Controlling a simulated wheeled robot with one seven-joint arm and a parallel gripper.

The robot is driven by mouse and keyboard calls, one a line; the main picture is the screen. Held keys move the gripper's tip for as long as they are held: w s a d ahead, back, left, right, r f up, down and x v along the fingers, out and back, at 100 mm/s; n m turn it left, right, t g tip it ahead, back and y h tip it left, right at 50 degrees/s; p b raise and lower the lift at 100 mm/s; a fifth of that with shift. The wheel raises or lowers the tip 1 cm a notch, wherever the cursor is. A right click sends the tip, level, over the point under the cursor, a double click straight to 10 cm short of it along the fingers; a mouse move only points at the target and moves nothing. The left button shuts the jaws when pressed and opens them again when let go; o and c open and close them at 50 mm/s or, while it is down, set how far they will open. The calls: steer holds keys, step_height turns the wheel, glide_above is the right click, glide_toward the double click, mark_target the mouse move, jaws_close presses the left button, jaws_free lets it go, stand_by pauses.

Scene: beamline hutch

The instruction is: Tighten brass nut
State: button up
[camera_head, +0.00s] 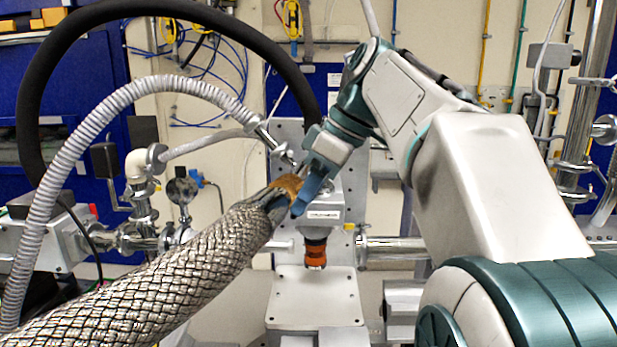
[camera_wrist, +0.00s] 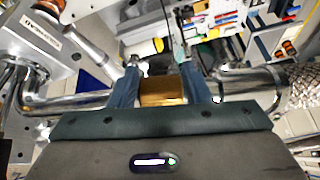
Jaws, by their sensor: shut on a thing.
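The brass nut (camera_head: 287,183) sits at the upper end of a thick braided metal hose (camera_head: 175,270) in the head view. In the wrist view the nut (camera_wrist: 163,92) shows as a gold-brown block between two blue fingers. My gripper (camera_wrist: 162,78) is shut on the nut, one finger on each side. In the head view one blue finger of my gripper (camera_head: 302,196) lies against the nut's right side, and the other finger is mostly hidden. The nut's threads and how far it is turned cannot be seen.
A grey flat stand (camera_head: 315,299) and an orange-ringed instrument (camera_head: 316,250) are just right of and below the nut. A ribbed grey hose (camera_head: 75,165) and a black hose (camera_head: 30,100) arch at the left. A steel pipe (camera_head: 392,247) runs at the right.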

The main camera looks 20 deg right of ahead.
steer(key=shift+r+g+h+p, duration=0.45)
steer(key=shift+g+h+p, duration=0.15)
steer(key=shift+h+p, duration=0.45)
steer(key=o, duration=0.7)
steer(key=shift+a, duration=0.1)
steer(key=v, duration=0.7)
steer(key=shift+r+p, duration=0.2)
steer(key=shift+p, duration=0.25)
